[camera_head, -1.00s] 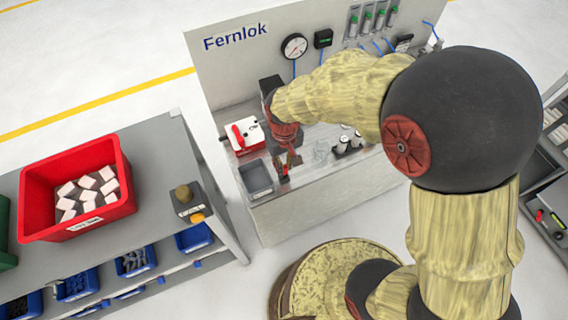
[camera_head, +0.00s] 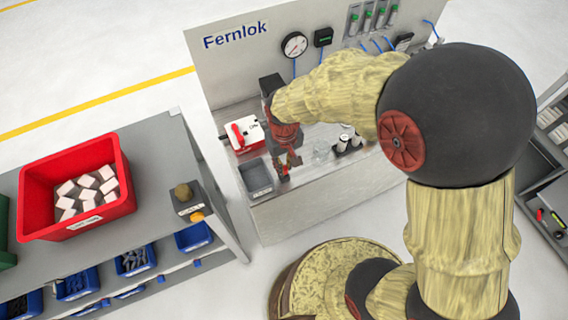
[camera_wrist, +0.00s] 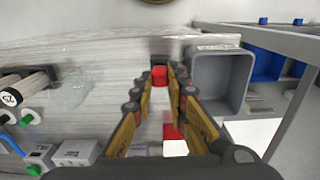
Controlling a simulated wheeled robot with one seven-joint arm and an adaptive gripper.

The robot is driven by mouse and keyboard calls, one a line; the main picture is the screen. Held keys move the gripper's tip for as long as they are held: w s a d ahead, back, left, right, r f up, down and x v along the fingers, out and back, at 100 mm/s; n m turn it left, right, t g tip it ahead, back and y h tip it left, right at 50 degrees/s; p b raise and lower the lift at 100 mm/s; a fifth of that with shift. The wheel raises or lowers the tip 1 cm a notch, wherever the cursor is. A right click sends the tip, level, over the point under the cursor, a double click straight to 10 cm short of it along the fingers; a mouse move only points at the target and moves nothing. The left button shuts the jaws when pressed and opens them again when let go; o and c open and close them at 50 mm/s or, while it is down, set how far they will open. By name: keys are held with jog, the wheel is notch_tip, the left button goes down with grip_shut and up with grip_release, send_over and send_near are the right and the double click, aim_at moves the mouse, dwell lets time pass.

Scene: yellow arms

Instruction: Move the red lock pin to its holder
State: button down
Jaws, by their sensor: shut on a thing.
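My gripper (camera_head: 288,166) is low over the front of the workbench, just right of the grey tray. In the wrist view its two fingers converge on a small red block-like end (camera_wrist: 159,75), which looks like the red lock pin, held at the fingertips (camera_wrist: 160,72). The rest of the pin is hidden by the fingers or too small to make out. I cannot tell whether it touches the bench. I cannot pick out the pin's holder with certainty.
A grey tray (camera_head: 268,190) lies beside the gripper, also in the wrist view (camera_wrist: 190,82). A red and white device (camera_head: 236,151) stands behind it. A back panel (camera_head: 240,70) closes the bench.

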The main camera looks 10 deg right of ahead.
jog(key=shift+f+b, duration=0.3)
jog(key=shift+f, duration=0.35)
jog(key=c, duration=1.7)
grip_release()
jog(key=shift+o, duration=0.2)
jog(key=shift+r, duration=0.1)
notch_tip(320, 180, up, 9)
jog(key=p, duration=0.7)
